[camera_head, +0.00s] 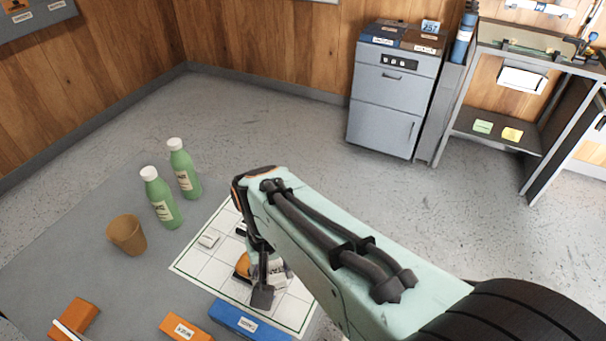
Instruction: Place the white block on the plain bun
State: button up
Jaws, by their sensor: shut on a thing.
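My gripper (264,288) points down over the white gridded mat (190,265). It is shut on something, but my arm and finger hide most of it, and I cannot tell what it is. An orange-brown rounded thing, perhaps a bun (242,265), shows just left of the finger. A whitish shape shows just right of the finger; I cannot tell whether it is held. A small dark thing (241,229) is partly hidden beside my arm.
Two green bottles with white caps (161,198) (184,168) and a brown cup (127,235) stand left of the mat. A blue box (240,318) and orange boxes (185,328) (75,318) lie at the front. The grey surface between cup and mat is clear.

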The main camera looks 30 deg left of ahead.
jog(key=w+a+f, duration=0.2)
jog(key=a+f, duration=0.1)
jog(key=w+a+f, duration=0.2)
jog(key=a+f, duration=0.1)
jog(key=a, duration=0.1)
jog(key=w+a+f, duration=0.3)
jog(key=a, duration=0.1)
jog(key=shift+a+f, duration=0.15)
jog(key=shift+w+a+f, duration=0.15)
jog(key=shift+f, duration=0.1)
jog(key=shift+w+a+f, duration=0.1)
jog(key=shift+f, duration=1.55)
jog(key=shift+f, duration=0.1)
jog(key=o, duration=1.2)
notch_tip(320, 180, up, 12)
jog(key=shift+r, duration=0.15)
